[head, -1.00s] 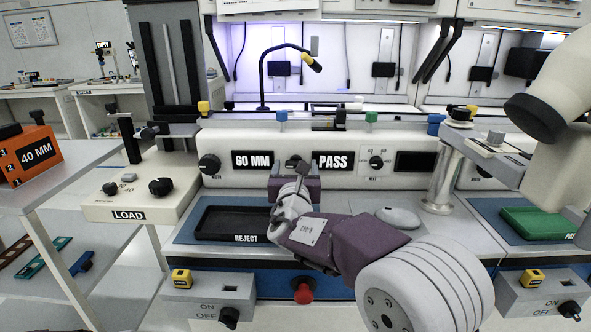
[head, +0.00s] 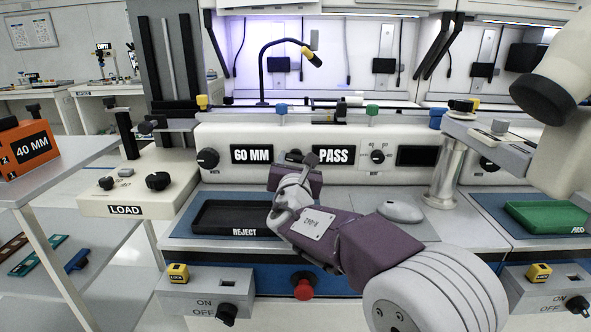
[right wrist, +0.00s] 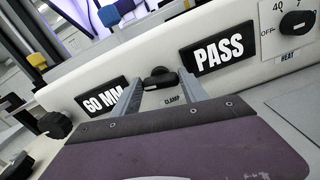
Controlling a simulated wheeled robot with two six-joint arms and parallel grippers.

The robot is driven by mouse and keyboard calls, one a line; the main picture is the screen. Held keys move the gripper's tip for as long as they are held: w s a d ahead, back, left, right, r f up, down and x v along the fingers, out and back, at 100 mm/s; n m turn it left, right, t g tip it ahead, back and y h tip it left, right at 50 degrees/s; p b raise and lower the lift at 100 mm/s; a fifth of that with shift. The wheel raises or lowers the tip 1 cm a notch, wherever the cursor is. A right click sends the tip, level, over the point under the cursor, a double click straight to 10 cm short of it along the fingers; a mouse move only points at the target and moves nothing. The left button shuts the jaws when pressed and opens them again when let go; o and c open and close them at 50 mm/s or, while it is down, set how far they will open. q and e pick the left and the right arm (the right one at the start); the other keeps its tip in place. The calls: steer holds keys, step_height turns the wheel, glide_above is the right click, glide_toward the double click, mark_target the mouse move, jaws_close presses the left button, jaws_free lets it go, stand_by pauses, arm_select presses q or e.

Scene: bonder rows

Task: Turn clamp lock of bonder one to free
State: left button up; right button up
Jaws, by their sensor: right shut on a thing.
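The clamp lock of bonder one is a black knob (right wrist: 160,77) above a small "CLAMP" label, on the white front panel between the "60 MM" display (head: 252,154) and the "PASS" display (head: 333,156). My right gripper (head: 303,158) is at this knob, partly covering it in the head view. In the right wrist view its two grey fingers (right wrist: 160,86) stand on either side of the knob and are shut on it. The panel looks tilted against the gripper there. The knob's pointer and exact setting are hard to read. My left gripper is not in view.
A black width knob (head: 208,158) and a heat knob (head: 377,157) flank the displays. Below are the black REJECT tray (head: 238,218), a grey mouse-like object (head: 400,211) and a red button (head: 303,286). The load box (head: 125,194) stands left.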

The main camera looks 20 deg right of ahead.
steer(key=m+b, duration=0.2)
steer(key=b, duration=0.1)
steer(key=m+b, duration=0.6)
steer(key=shift+d+f, duration=0.1)
steer(key=shift+f, duration=0.25)
steer(key=m+b, duration=0.3)
steer(key=m, duration=0.1)
steer(key=shift+m, duration=0.3)
steer(key=shift+d+m+b, duration=0.1)
steer(key=shift+m+b, duration=0.95)
steer(key=shift+m, duration=0.45)
steer(key=shift+r, duration=0.1)
steer(key=o, duration=1.4)
steer(key=shift+s, duration=0.1)
